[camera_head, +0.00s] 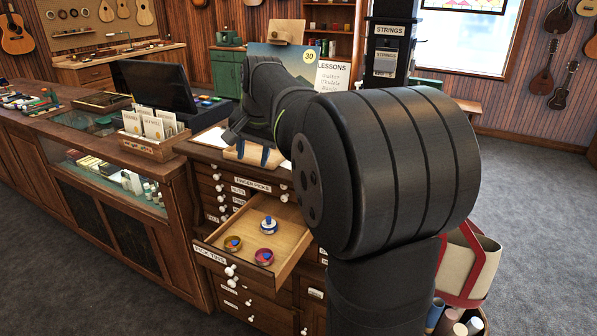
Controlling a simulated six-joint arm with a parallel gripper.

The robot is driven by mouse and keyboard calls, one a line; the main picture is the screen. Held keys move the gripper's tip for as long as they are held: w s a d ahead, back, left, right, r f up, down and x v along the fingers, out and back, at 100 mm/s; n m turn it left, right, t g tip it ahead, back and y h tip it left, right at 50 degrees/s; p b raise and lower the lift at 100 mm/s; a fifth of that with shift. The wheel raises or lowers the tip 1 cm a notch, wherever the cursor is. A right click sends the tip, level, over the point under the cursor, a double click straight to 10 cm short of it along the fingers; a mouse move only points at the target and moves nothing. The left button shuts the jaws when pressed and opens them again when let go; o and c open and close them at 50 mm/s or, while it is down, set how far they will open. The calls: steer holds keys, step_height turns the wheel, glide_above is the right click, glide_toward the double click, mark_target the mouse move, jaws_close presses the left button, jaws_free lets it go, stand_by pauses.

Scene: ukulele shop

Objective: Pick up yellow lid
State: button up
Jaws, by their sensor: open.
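An open drawer (221,240) labelled "PICK TINS" holds three small round tins. The left one, with a yellow-orange rim (233,243), has darker, mixed colours in its middle. A pinkish-red tin (264,256) with blue in its middle sits to its right, nearer the front. I cannot tell for certain which part is a separate yellow lid. My gripper (253,154) is open above and behind the drawer, over the cabinet top, apart from the tins.
My arm hides much of the cabinet's right side. A wooden counter with a dark monitor (157,84) and a box of white cards (152,134) stands to the left. A "LESSONS" sign (332,75) stands behind my arm. A basket with rolls (462,322) is at lower right.

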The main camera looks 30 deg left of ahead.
steer(key=w+d+r+n+g, duration=0.1)
steer(key=w+d+r+n, duration=0.3)
steer(key=w, duration=0.6)
steer(key=w+d+r+n, duration=0.1)
steer(key=w+d+n, duration=0.1)
steer(key=w+n, duration=0.6)
steer(key=shift+m+h, duration=0.3)
steer(key=shift+m, duration=0.3)
steer(key=x, duration=1.1)
steer(key=w+x, duration=0.1)
steer(key=x, duration=0.5)
steer(key=shift+d+f, duration=0.15)
steer(key=shift+f, duration=0.05)
jaws_close()
